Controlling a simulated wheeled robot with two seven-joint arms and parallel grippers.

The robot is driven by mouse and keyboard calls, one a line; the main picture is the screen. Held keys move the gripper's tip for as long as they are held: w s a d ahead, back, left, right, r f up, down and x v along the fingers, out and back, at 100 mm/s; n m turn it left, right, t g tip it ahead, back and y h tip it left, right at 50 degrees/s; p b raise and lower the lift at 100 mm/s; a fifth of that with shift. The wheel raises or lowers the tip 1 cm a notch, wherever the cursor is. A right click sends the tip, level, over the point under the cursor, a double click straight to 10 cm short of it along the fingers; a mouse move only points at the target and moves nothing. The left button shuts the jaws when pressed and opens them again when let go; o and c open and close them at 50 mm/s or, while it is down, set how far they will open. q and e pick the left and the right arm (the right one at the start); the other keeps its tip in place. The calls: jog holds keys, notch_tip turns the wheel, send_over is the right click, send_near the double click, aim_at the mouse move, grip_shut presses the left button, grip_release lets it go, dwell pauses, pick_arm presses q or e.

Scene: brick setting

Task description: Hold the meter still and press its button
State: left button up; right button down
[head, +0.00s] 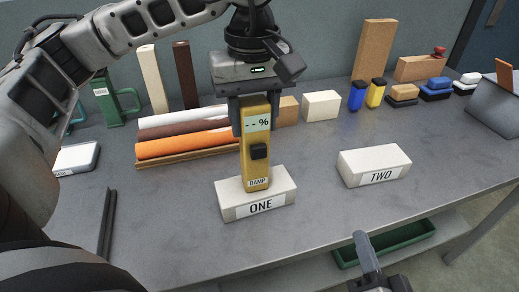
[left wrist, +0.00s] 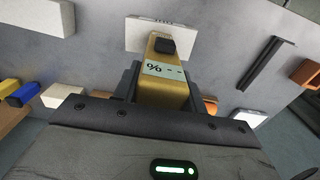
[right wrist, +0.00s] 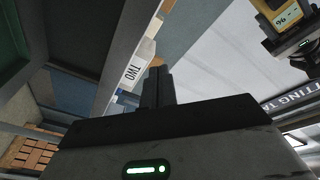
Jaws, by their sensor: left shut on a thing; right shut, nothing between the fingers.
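The yellow meter (head: 256,170) stands upright over the white brick labelled ONE (head: 232,208), its lower end at the brick's top. I cannot tell whether it touches. Its screen reads "-- %", its black button (head: 259,151) is below the screen, and a DAMP label is at the bottom. My left gripper (head: 253,112) is shut on the meter's upper part; the left wrist view shows the fingers on both sides of the meter (left wrist: 163,92). My right gripper (head: 363,243) is shut and empty, low in front of the table edge. The right wrist view shows its closed fingers (right wrist: 158,86).
A white brick labelled TWO (head: 374,167) lies to the right. A green tray (head: 400,238) sits on the lower shelf. The table between ONE and TWO is clear.

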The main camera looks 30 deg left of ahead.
aim_at(259, 152)
jog(key=s+a+r+m+g+y, duration=0.1)
jog(key=s+a+r+m+y, duration=0.9)
jog(key=r+y, duration=0.1)
jog(key=shift+r+g+y, duration=0.35)
jog(key=shift+g+y, duration=0.05)
jog(key=shift+y, duration=0.1)
jog(key=w+a, duration=0.5)
jog(key=a, duration=0.1)
jog(key=shift+w+a, duration=0.3)
jog(key=shift+w, duration=0.05)
jog(key=shift+w+a, duration=0.1)
dwell(1.3)
jog(key=shift+w+a, duration=0.2)
jog(key=shift+a, duration=0.05)
